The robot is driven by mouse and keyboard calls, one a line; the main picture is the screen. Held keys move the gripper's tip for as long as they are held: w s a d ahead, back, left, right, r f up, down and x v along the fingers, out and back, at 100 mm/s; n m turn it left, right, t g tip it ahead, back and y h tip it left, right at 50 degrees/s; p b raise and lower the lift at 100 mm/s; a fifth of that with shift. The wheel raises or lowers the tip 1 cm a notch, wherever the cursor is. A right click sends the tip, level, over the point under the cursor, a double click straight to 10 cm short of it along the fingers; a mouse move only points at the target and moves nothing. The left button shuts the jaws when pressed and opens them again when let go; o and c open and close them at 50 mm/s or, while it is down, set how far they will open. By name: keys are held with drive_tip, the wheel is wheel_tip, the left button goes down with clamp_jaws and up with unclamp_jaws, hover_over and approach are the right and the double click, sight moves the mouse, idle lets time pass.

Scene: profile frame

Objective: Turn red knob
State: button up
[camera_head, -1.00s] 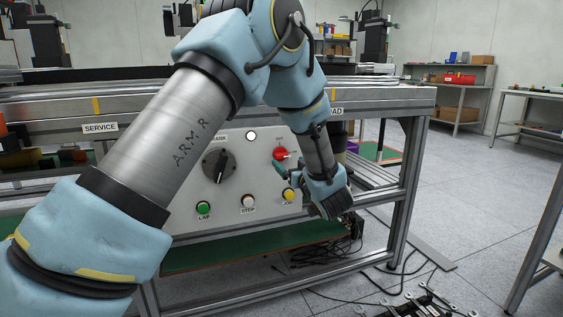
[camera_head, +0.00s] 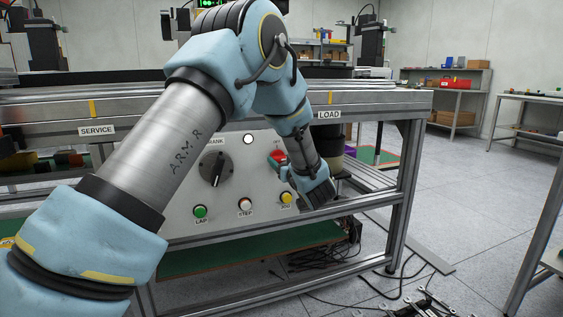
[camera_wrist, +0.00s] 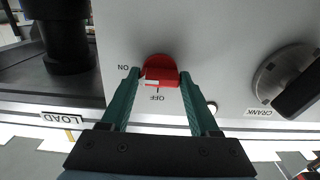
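The red knob (camera_head: 277,157) is on the grey control panel (camera_head: 180,215), with my gripper (camera_head: 282,171) reaching it from the front right and partly hiding it. In the wrist view the red knob (camera_wrist: 160,68) sits between the two teal fingertips of my gripper (camera_wrist: 160,76). The fingers are apart, one on each side of the knob's bar, with a thin gap at the left; contact at the right is unclear. The bar lies roughly crosswise between the fingers, a white mark at its left end. ON is printed upside down to its left and OFF below it.
A black crank knob (camera_head: 214,169) is left of the red knob. Green (camera_head: 200,211), white (camera_head: 245,205) and yellow (camera_head: 286,198) buttons sit along the panel's lower edge. A dark cylinder (camera_wrist: 67,45) stands beside the panel.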

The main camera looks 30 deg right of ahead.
drive_tip(key=c, duration=0.9)
drive_tip(key=shift+f+n, duration=0.1)
drive_tip(key=shift+n, duration=0.2)
drive_tip(key=n+b, duration=1.4)
drive_tip(key=n, duration=0.3)
drive_tip(key=shift+b, duration=0.3)
drive_tip(key=shift+n, duration=0.3)
